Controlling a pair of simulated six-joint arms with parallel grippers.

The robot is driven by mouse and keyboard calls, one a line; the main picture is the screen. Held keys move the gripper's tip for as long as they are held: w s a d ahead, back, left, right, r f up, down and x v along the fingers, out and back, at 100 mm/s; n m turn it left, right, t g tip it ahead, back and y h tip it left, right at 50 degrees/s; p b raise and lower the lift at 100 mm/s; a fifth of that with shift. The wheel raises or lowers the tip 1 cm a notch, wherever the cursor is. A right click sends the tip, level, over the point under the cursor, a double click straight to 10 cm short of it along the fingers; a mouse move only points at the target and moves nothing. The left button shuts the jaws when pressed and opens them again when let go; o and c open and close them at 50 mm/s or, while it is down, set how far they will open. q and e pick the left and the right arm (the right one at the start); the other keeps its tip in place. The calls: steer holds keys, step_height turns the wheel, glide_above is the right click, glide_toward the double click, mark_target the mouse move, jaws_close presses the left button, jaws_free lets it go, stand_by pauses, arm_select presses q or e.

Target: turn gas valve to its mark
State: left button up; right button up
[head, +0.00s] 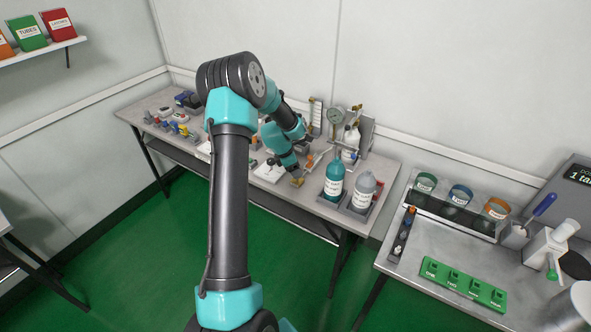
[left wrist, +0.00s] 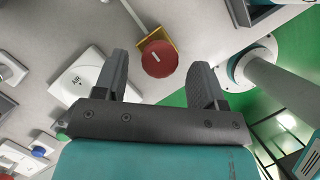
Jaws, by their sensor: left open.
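A round red knob (left wrist: 162,58) with a short pale line on its face sits at a yellow bracket (left wrist: 150,38) in the left wrist view; I take it for the gas valve. My left gripper (left wrist: 161,76) is open, one finger on each side of the knob, with gaps visible; I cannot tell whether it touches. In the head view the left gripper (head: 292,172) is low over the back bench, by a small yellow piece (head: 297,182), and the knob is hidden there. My right gripper is not in view.
A teal bottle (head: 333,182) and a grey bottle (head: 362,190) stand right of the gripper. A round gauge (head: 335,117) stands behind. A blue knob (left wrist: 39,151) is at lower left in the wrist view. The right bench (head: 400,275) holds jars and a green block (head: 462,285).

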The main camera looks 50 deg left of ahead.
arm_select(q)
steer(key=shift+w+d+f, duration=0.1)
steer(key=shift+w+f, duration=0.1)
steer(key=shift+f, duration=0.2)
steer(key=c, duration=0.9)
